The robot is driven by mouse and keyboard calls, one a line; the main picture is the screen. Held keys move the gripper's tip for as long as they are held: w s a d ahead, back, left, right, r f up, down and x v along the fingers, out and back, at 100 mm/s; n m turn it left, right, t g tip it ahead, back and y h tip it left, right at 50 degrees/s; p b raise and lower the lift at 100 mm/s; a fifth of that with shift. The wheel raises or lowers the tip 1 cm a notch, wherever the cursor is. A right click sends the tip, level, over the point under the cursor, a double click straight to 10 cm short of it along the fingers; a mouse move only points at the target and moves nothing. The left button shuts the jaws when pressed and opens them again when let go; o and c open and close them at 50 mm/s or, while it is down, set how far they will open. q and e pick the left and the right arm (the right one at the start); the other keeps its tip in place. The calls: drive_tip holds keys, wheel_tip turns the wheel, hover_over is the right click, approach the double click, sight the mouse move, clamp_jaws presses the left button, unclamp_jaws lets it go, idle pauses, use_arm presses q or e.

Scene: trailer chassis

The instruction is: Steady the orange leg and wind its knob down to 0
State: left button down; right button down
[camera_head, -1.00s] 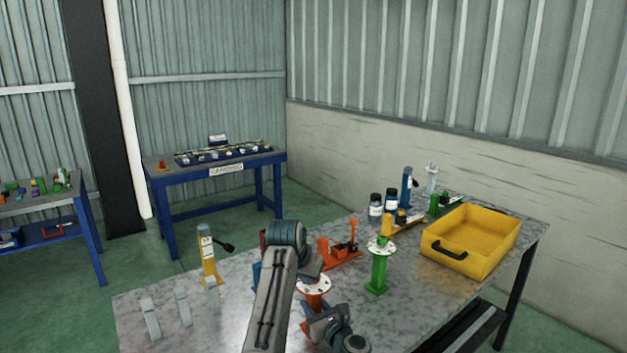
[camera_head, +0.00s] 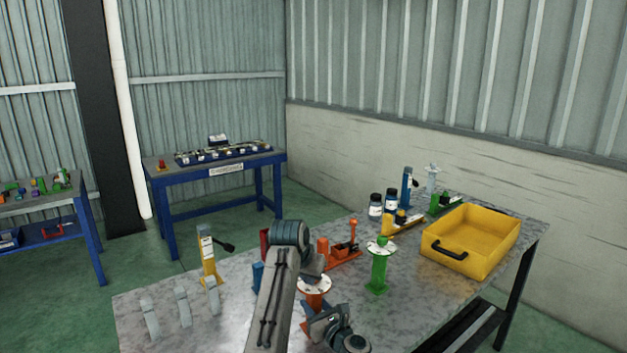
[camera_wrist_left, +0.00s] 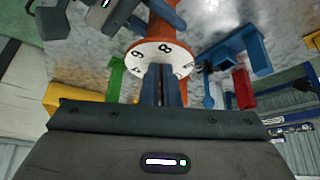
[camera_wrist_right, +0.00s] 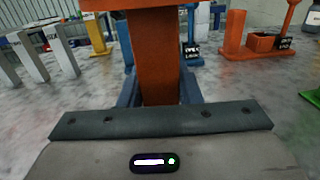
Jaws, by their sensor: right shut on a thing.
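The orange leg stands upright on the near table, its white numbered dial (camera_head: 315,287) showing just below my left gripper. In the right wrist view the orange column (camera_wrist_right: 157,55) stands between the two blue fingers of my right gripper (camera_wrist_right: 160,92), which is shut on it. In the left wrist view the two blue fingers of my left gripper (camera_wrist_left: 161,72) reach the middle of the white dial (camera_wrist_left: 160,53), close together. The knob is hidden by the fingers, so I cannot tell whether they grip it. An 8 shows on the dial; its pointer does not.
A green leg with a dial (camera_head: 379,268) stands right of the orange leg. An orange fixture (camera_head: 343,252) is behind it, a yellow post (camera_head: 209,262) to the left. Several grey clips (camera_head: 181,307) stand at the front left, and a yellow bin (camera_head: 487,256) at the right.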

use_arm(q)
drive_tip(key=shift+s, duration=0.1)
use_arm(e)
drive_tip(key=shift+a, duration=0.15)
use_arm(q)
drive_tip(key=shift+s, duration=0.25)
drive_tip(key=shift+a+r, duration=0.1)
wheel_tip(320, 180, up, 6)
drive_tip(key=shift+f, duration=0.1)
drive_tip(key=shift+w+a+f, duration=0.1)
drive_tip(key=shift+a+f, duration=0.05)
drive_tip(key=shift+f, duration=1.35)
drive_tip(key=shift+a+f, duration=0.1)
drive_tip(key=shift+f, duration=1.4)
drive_tip(key=shift+w+d, duration=0.2)
drive_tip(key=shift+w, duration=0.15)
